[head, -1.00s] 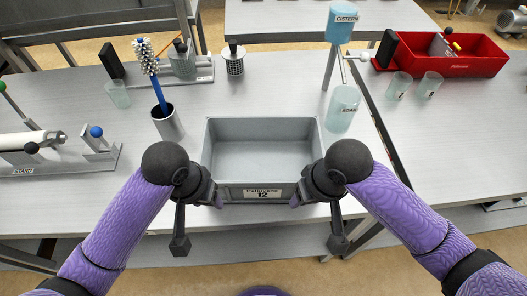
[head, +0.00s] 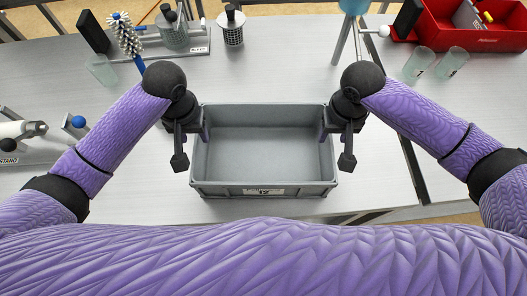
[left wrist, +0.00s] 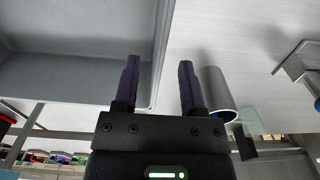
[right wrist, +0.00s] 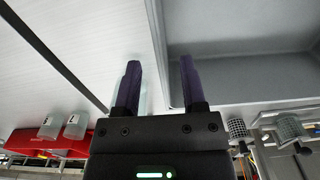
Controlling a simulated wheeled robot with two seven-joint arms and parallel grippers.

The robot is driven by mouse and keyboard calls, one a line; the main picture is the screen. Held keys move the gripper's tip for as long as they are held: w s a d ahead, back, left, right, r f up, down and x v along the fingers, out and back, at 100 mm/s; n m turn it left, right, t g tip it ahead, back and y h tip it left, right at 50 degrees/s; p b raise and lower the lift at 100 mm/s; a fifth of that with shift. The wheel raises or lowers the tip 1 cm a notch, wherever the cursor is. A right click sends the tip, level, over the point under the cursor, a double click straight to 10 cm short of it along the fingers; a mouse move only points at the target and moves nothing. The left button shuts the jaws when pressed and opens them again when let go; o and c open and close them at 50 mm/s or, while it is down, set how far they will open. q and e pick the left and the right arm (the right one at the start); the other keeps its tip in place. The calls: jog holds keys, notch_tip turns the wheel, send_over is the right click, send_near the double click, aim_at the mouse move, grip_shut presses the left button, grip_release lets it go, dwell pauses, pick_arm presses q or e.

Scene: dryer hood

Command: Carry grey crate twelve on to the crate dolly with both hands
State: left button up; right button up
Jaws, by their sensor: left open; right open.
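Grey crate twelve (head: 212,188) stands empty on the grey bench, its number label on the front wall. My left gripper (head: 204,136) is at its left side wall and my right gripper (head: 324,135) at its right side wall. Both are open. In the left wrist view the crate (left wrist: 80,80) has its side rim between my two fingers, as seen from there. The right wrist view shows the crate (right wrist: 240,70) with its rim likewise between the fingers. I cannot tell whether any finger touches a wall. The crate dolly is not visible in any view.
Behind are a brush (head: 127,38), a dark-topped holder (head: 231,30), two glass beakers (head: 418,64) and a red box (head: 470,30).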

aim_at(199, 146)
pick_arm(q)
notch_tip(199, 146, down, 6)
jog(key=shift+w+r, duration=0.1)
pick_arm(e)
notch_tip(199, 146, down, 6)
jog(key=shift+w+r, duration=0.1)
pick_arm(q)
grip_shut()
pick_arm(e)
grip_shut()
dwell(0.9)
